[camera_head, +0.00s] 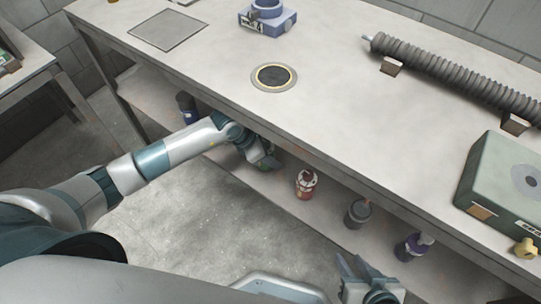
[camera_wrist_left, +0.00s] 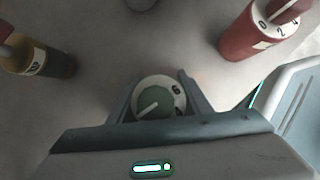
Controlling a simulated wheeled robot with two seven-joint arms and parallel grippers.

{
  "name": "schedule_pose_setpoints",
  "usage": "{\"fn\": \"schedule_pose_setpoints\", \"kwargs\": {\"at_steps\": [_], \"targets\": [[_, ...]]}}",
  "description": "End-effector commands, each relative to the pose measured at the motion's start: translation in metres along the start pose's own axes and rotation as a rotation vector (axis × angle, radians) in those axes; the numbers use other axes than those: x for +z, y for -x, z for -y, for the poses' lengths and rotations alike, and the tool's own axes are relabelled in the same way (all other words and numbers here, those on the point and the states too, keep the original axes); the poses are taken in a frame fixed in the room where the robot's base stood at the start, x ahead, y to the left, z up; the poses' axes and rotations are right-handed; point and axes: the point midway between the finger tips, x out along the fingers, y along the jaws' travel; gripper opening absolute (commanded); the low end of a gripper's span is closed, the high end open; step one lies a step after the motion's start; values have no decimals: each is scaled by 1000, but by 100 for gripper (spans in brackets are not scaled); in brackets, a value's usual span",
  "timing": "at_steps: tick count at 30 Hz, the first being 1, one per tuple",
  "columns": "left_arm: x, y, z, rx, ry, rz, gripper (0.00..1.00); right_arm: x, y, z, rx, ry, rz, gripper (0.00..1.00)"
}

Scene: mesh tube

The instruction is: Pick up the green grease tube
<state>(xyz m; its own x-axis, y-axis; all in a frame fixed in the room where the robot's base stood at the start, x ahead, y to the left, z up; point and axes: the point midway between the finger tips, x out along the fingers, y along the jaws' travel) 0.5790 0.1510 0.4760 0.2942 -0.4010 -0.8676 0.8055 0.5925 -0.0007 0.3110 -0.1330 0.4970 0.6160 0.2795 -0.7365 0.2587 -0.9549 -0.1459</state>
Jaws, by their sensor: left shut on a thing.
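The green grease tube (camera_wrist_left: 158,98) shows in the left wrist view as a round end with a green centre and a pale, marked rim. It sits between the two fingers of my left gripper (camera_wrist_left: 155,95), which is shut on it. In the head view my left gripper (camera_head: 264,162) reaches under the table edge to the lower shelf; the tube is mostly hidden there, and I cannot tell whether it is off the shelf. My right gripper (camera_head: 360,268) is at the bottom of the head view, its fingers apart and empty, away from the tubes.
A red tube (camera_head: 306,184) stands close to the right of my left gripper. A grey tube (camera_head: 357,213) and a purple tube (camera_head: 412,246) stand further right. A dark tube (camera_head: 186,107) is at the left. The tabletop (camera_head: 330,110) edge overhangs the shelf.

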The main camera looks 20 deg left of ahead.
Motion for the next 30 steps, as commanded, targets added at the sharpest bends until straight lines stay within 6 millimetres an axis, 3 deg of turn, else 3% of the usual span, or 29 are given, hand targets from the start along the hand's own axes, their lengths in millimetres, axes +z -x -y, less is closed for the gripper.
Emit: {"fn": "schedule_pose_setpoints", "kwargs": {"at_steps": [3,10,21,30], "targets": [[7,11,-1,2,-3,3,19,1,2,-1,4,1,11,31],[-33,29,0,1,0,-4,19,3,1,-3,7,1,17,31],[-107,72,0,1,0,-4,19,2,0,-3,6,1,11,31],[-145,94,0,0,-1,-1,19,0,-1,-1,2,0,-1,31]]}}
